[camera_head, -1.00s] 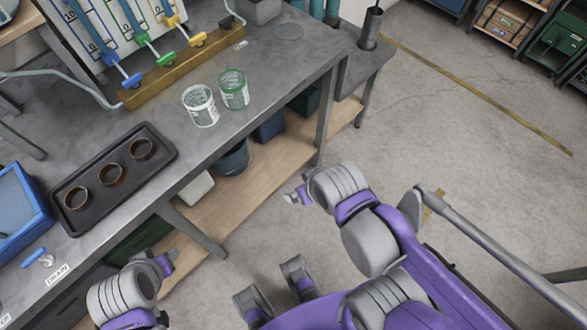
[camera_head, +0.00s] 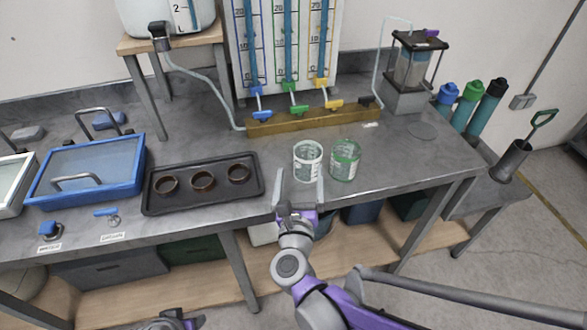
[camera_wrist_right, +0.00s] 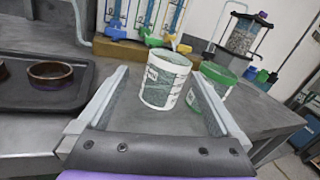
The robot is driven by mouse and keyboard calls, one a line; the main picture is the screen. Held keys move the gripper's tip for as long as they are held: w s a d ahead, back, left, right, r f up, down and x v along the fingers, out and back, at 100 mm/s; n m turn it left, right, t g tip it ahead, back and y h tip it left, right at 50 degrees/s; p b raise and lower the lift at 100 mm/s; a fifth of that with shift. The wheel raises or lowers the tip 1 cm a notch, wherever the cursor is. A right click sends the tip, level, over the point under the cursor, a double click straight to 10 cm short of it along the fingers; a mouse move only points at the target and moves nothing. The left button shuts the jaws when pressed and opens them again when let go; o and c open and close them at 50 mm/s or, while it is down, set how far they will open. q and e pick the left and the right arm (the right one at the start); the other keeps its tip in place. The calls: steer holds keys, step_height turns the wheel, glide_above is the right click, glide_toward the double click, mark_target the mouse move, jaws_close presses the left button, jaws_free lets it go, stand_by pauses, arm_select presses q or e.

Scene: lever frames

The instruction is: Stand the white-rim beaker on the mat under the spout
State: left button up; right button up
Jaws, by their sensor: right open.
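The white-rim beaker (camera_head: 308,161), clear with a white label, stands upright on the grey bench; it also shows in the right wrist view (camera_wrist_right: 165,82). A green-rim beaker (camera_head: 345,161) stands close to its right. My right gripper (camera_head: 300,183) is open and empty at the bench's front edge. Its fingers point at the white-rim beaker, which appears between them in the right wrist view; I cannot tell whether they reach around it.
A black tray (camera_head: 213,203) with three brown rings lies left of the beakers. A brass-coloured block (camera_head: 310,119) with coloured levers stands behind them. A clear vessel on a grey stand (camera_head: 405,100) is at back right. Bench between the green-rim beaker and disc is clear.

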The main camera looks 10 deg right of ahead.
mark_target(309, 151)
steer(key=shift+s+d+f+m+h, duration=0.1)
steer(key=shift+f+m+h, duration=0.45)
steer(key=shift+m, duration=0.55)
steer(key=shift+d+f+m+g, duration=0.15)
steer(key=shift+f+m+g, duration=0.15)
steer(key=shift+m+g, duration=0.1)
steer(key=x, duration=0.5)
steer(key=shift+w+d, duration=0.15)
steer(key=shift+w, duration=0.1)
steer(key=x, duration=0.5)
steer(key=shift+d+f+b, duration=0.2)
steer(key=shift+b, duration=0.2)
steer(key=shift+r, duration=0.15)
steer(key=c, duration=1.3)
